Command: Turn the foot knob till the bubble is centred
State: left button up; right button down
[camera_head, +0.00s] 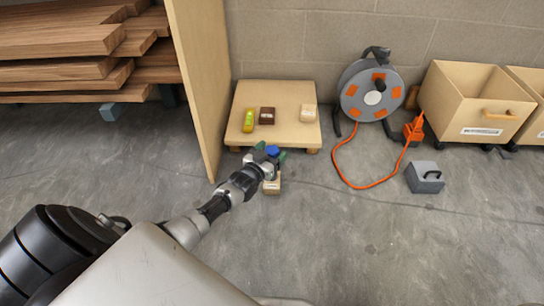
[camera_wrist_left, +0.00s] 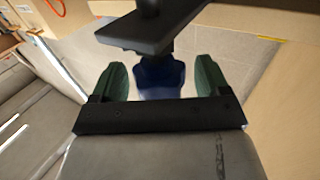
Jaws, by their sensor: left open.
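A low wooden platform (camera_head: 240,97) stands on small feet by the wall. A yellow-green level (camera_head: 249,121) lies on its left part; its bubble is too small to read. My left gripper (camera_head: 271,155) is at the platform's front edge, around a blue foot knob (camera_head: 272,151). In the left wrist view the blue knob (camera_wrist_left: 161,76) sits between the two green fingertips of my open left gripper (camera_wrist_left: 160,82), with a gap visible on each side. My right gripper is in neither view.
A dark red block (camera_head: 267,116) and a pale block (camera_head: 308,113) rest on the platform. A wooden block (camera_head: 272,186) is on the floor below my gripper. A tall panel (camera_head: 199,75) stands left, a cable reel (camera_head: 372,92) right. The front floor is clear.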

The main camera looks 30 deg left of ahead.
pick_arm(q)
jog(key=shift+w, duration=0.1)
jog(key=c, duration=0.9)
jog(key=m+h+b, duration=0.2)
jog(key=h, duration=0.1)
jog(key=shift+a+f, duration=0.1)
jog(key=shift+f, duration=0.05)
jog(key=m+h+b, duration=0.1)
jog(key=m+h, duration=0.1)
jog(key=shift+g+h, duration=0.4)
jog(key=shift+m+g+h+b, duration=0.45)
jog(key=shift+m+h, duration=0.35)
jog(key=shift+h, duration=0.4)
jog(key=shift+m+g+h, duration=1.55)
jog(key=shift+m+h, duration=0.15)
jog(key=shift+h, duration=0.5)
